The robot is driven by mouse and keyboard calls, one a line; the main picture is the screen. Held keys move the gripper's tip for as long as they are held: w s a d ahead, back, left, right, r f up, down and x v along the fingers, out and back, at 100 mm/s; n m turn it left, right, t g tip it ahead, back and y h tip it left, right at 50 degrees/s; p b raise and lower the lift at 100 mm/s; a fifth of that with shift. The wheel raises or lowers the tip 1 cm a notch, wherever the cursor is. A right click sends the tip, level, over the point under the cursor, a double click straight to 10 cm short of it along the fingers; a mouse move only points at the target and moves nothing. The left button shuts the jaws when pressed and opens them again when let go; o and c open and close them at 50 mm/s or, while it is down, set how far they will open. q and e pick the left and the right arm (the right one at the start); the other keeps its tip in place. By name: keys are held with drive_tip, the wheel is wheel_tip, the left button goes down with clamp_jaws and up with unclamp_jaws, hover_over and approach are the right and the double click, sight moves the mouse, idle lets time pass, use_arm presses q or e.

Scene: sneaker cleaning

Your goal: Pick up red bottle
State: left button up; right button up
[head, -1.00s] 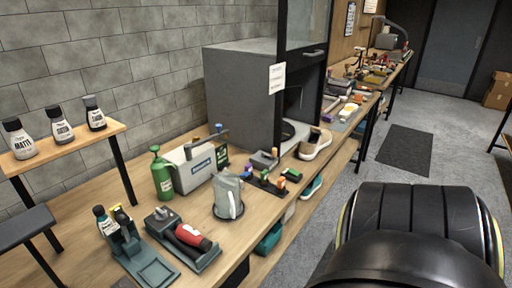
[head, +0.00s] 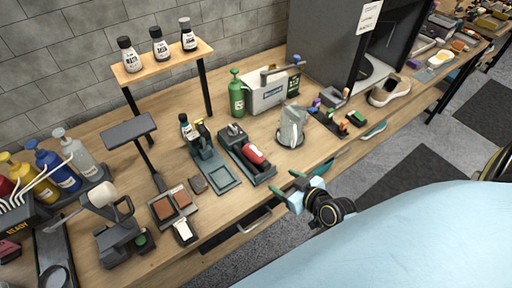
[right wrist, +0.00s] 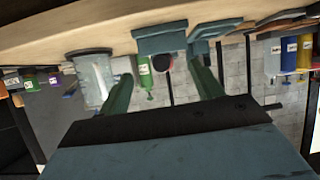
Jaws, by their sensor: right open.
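A red cylinder with dark ends (head: 255,156) lies on its side in a dark tray (head: 264,178) on the bench. A red pump bottle (head: 5,187) shows partly at the far left edge, beside a yellow one. I cannot tell which of the two the task means. My right gripper (head: 301,182) is open and empty at the bench's front edge, to the right of the tray and apart from the red cylinder. In the right wrist view, which is upside down, its fingers (right wrist: 163,87) are spread, with a dark-and-red thing beyond. My left gripper is not in view.
A grey pitcher (head: 292,127) stands behind my right gripper. A green bottle (head: 237,97) and a pale box (head: 268,94) stand further back. A dark holder (head: 215,165) with small bottles is left of the tray. A raised wooden shelf (head: 165,62) carries black-capped bottles.

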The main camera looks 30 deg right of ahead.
sight(262, 160)
drive_tip(key=shift+t, duration=0.3)
drive_tip(key=w, duration=0.5)
drive_tip(key=w+a+r, duration=0.1)
drive_tip(key=w, duration=0.1)
drive_tip(key=shift+w, duration=0.35)
drive_tip(key=shift+f+b+x, duration=0.15)
drive_tip(key=shift+b+x, duration=0.2)
drive_tip(key=shift+x, duration=1.15)
drive_tip(key=shift+f+b+x, duration=0.1)
drive_tip(key=shift+b+x, duration=0.25)
drive_tip(key=shift+x, duration=1.15)
drive_tip(key=shift+s+d, duration=0.1)
drive_tip(key=c, duration=1.1)
